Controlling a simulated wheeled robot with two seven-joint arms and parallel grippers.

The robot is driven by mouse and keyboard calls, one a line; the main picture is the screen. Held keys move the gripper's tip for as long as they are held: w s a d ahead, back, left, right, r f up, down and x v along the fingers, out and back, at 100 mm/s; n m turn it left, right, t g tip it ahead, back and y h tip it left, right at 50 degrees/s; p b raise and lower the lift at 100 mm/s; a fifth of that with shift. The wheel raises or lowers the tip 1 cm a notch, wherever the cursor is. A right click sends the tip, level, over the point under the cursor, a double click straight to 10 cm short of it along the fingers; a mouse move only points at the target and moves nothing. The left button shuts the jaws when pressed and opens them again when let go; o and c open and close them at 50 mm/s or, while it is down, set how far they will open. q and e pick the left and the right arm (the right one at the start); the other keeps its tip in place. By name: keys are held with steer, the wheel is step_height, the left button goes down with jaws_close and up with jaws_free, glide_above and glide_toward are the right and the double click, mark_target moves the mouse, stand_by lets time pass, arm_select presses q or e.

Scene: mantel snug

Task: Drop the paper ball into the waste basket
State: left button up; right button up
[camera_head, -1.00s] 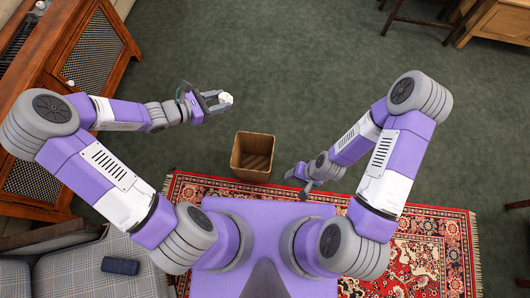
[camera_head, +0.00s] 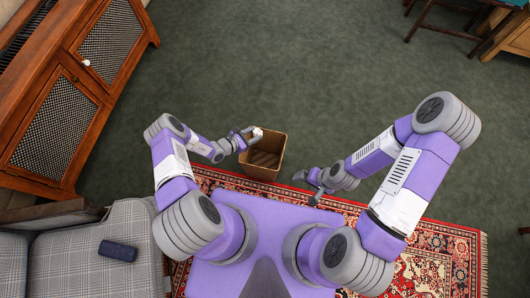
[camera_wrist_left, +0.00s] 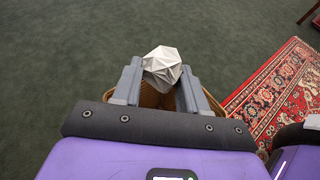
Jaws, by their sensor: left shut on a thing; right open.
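The white crumpled paper ball (camera_wrist_left: 162,66) is between the fingertips of my left gripper (camera_wrist_left: 164,78) in the left wrist view, and the gripper is shut on it. In the head view, the paper ball (camera_head: 257,132) and my left gripper (camera_head: 250,134) are at the upper left rim of the brown waste basket (camera_head: 266,172). The basket stands upright and open-topped; its inside shows empty. In the left wrist view, part of the basket shows behind the ball and fingers. My right gripper (camera_head: 314,191) is open and empty, right of the basket.
The basket stands by the edge of a red patterned rug (camera_head: 440,255) on green carpet (camera_head: 290,60). A wooden cabinet (camera_head: 85,85) is at left, with a plaid sofa (camera_head: 65,262) below it holding a dark object (camera_head: 118,250). A chair (camera_head: 450,25) is at upper right.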

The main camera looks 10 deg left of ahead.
arm_select(q)
steer(key=f, duration=0.2)
steer(key=s+d+f, duration=0.1)
step_height(320, 180, down, 6)
steer(key=b, duration=0.5)
steer(key=shift+r, duration=0.15)
steer(key=o, duration=1.1)
steer(key=p+v, duration=0.2)
steer(key=v, duration=0.5)
steer(key=shift+s+r, duration=0.15)
steer(key=shift+s, duration=0.05)
